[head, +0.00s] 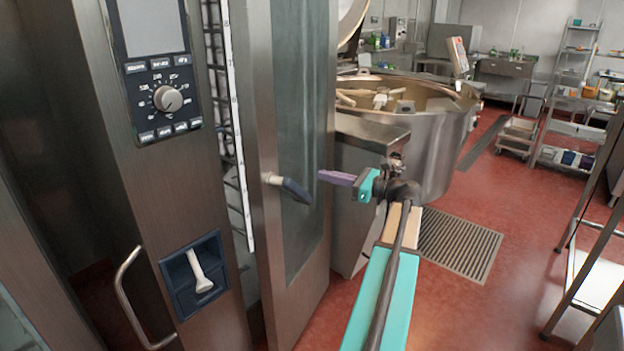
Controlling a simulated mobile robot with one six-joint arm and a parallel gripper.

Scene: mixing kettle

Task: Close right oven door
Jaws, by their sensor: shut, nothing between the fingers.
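The oven door (262,120), a tall steel frame with a long glass pane, stands ajar. A dark gap with rack rails shows between its left edge and the control column. Its handle (290,188), a dark grip on a pale mount, sticks out from the door. My gripper (323,177), with purple fingers on a teal wrist, is shut and empty. It is just right of the handle in the picture, in front of the door's right part. I cannot tell whether it touches the door.
The control column (165,170) carries a dial and a pale lever in a dark recess. A curved metal handle (130,295) is at lower left. A big mixing kettle (440,130) stands behind my arm. A floor grate (460,245) and open red floor lie to the right, with a metal rack at the edge.

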